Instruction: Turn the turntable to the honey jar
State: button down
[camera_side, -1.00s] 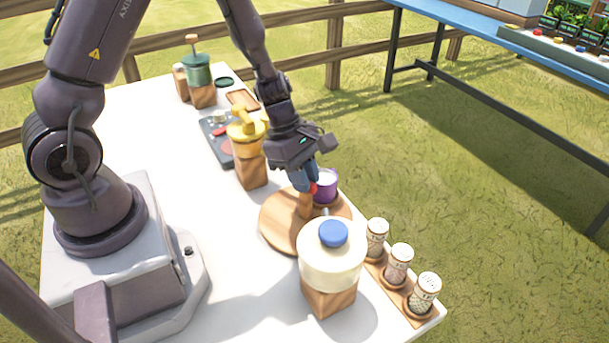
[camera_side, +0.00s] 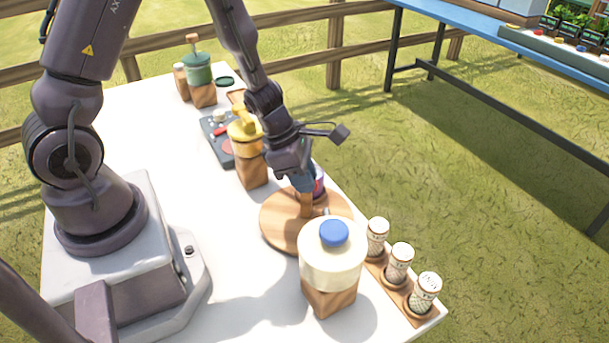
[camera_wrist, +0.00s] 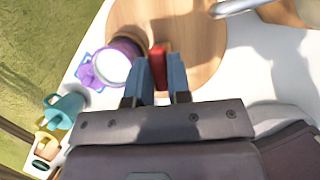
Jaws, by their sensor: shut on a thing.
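The turntable is a round wooden disc (camera_side: 274,222) on the white table, with a wooden piece standing up near its middle. My gripper (camera_side: 304,186) is low over its far side. In the wrist view my gripper (camera_wrist: 158,65) is shut on a red handle (camera_wrist: 159,58), one blue-grey finger on each side. A purple jar with a pale top (camera_wrist: 112,62) stands close beside the fingers; in the side view it is mostly hidden behind my gripper. I cannot tell which jar is the honey jar.
A cream jar with a blue knob (camera_side: 332,262) stands close in front of the turntable. Several shakers in a wooden rack (camera_side: 398,264) line the right table edge. A yellow-topped dispenser (camera_side: 246,140) stands behind, and a green one (camera_side: 199,72) farther back.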

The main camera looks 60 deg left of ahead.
jog(key=shift+n+t+y, duration=0.4)
jog(key=shift+n+y, duration=0.4)
jog(key=shift+n, duration=1.4)
jog(key=shift+d+n+y, duration=0.1)
jog(key=shift+n+y, duration=0.3)
jog(key=shift+n, duration=1.4)
jog(key=c, duration=1.1)
grip_release()
jog(key=shift+o, duration=0.2)
jog(key=shift+r, duration=0.15)
jog(key=v, duration=0.7)
jog(key=shift+s+d+r, duration=0.1)
jog(key=shift+s, duration=0.05)
